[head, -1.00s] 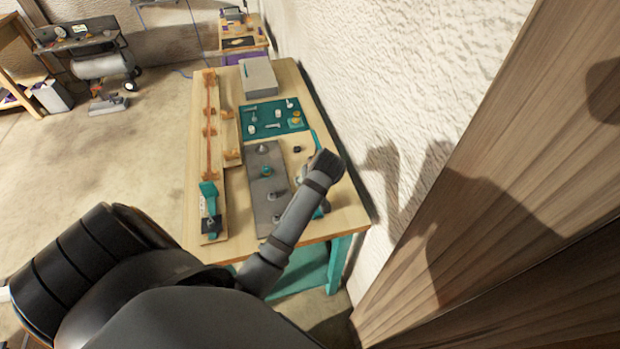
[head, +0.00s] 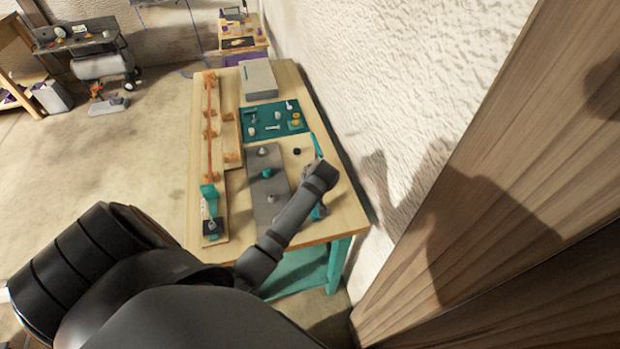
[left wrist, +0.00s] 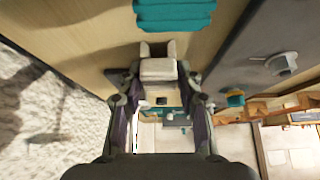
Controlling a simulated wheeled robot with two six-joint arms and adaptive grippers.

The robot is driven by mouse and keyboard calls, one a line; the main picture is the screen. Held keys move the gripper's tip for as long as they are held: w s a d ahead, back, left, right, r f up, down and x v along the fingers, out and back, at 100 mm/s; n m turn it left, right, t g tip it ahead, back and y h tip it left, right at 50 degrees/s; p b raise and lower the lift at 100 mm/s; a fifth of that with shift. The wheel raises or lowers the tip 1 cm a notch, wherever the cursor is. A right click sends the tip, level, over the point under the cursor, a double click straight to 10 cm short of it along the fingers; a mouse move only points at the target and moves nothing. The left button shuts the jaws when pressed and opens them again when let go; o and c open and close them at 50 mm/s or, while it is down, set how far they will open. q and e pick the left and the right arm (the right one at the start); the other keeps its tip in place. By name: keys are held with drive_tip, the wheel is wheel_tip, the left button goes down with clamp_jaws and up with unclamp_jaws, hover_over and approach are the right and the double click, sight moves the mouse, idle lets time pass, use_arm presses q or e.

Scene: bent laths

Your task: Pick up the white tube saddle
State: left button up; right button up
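The white tube saddle (left wrist: 159,69) is between the fingertips of my left gripper (left wrist: 159,76) in the left wrist view, its two prongs toward the top of the picture. The fingers close in on both its sides, and the gripper looks shut on it. I cannot tell whether the saddle is clear of the table (left wrist: 95,25). In the head view my left arm reaches over the right side of the table (head: 345,205); its forearm hides the gripper and the saddle. My right gripper is not in view.
A teal ribbed piece (left wrist: 175,14) lies close by. A grey strip (head: 262,210) with several small fittings runs beside the arm. Beyond are a teal mat (head: 262,110) with small parts and a grey box (head: 258,76). A rough white wall (head: 400,70) borders the table's right.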

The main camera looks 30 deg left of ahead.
use_arm(q)
drive_tip(key=c, duration=0.4)
drive_tip(key=shift+c, duration=0.2)
drive_tip(key=shift+r, duration=0.2)
wheel_tip(320, 180, up, 2)
drive_tip(key=shift+w+r+b, duration=0.1)
drive_tip(key=shift+b, duration=0.6)
drive_tip(key=s+a+r, duration=0.7)
drive_tip(key=a+r, duration=0.3)
drive_tip(key=a, duration=0.2)
drive_tip(key=shift+a+r, duration=0.15)
